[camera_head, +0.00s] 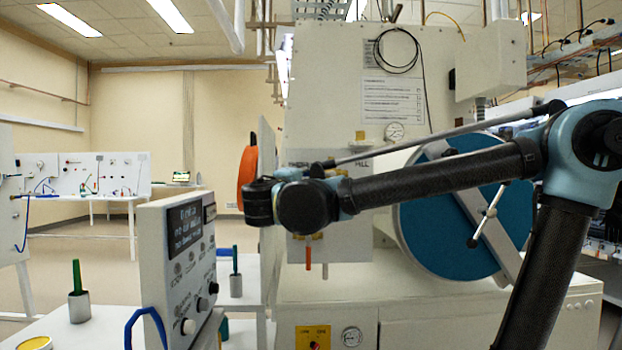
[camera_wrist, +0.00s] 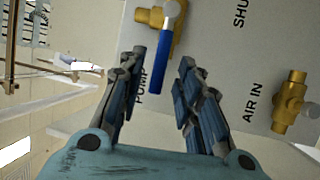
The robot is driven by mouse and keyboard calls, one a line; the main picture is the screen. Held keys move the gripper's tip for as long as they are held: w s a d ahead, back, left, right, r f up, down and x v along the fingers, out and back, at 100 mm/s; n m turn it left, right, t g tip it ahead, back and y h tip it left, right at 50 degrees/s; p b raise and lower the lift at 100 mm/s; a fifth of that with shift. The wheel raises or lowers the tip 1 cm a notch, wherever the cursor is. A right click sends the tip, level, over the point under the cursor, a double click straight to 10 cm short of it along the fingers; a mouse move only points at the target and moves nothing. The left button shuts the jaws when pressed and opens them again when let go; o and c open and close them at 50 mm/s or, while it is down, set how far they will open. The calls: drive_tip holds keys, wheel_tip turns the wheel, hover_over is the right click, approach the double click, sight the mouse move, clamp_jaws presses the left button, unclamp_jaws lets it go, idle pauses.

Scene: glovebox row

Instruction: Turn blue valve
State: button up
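The blue valve has a blue lever (camera_wrist: 161,60) on a brass body (camera_wrist: 154,17), mounted on a pale panel (camera_wrist: 215,45) beside the word PUMP at the top middle of the wrist view. My gripper (camera_wrist: 162,62) is open, with one finger on each side of the lever in the picture. The lever's lower part shows between the fingertips, and no finger clearly touches it. I cannot tell the depth gap. In the head view my arm's end covers the front of the panel, and I cannot make out the blue lever or my fingers there.
A brass fitting (camera_wrist: 290,100) marked AIR IN is right of my fingers. An orange disc (camera_head: 247,178) and an orange lever (camera_head: 308,258) are close to my arm's end. A large blue round door (camera_head: 450,235) stands behind my arm. A control box (camera_head: 180,260) stands in front left.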

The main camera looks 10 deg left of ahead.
sight(308, 175)
drive_tip(key=shift+x, duration=1.55)
clamp_jaws()
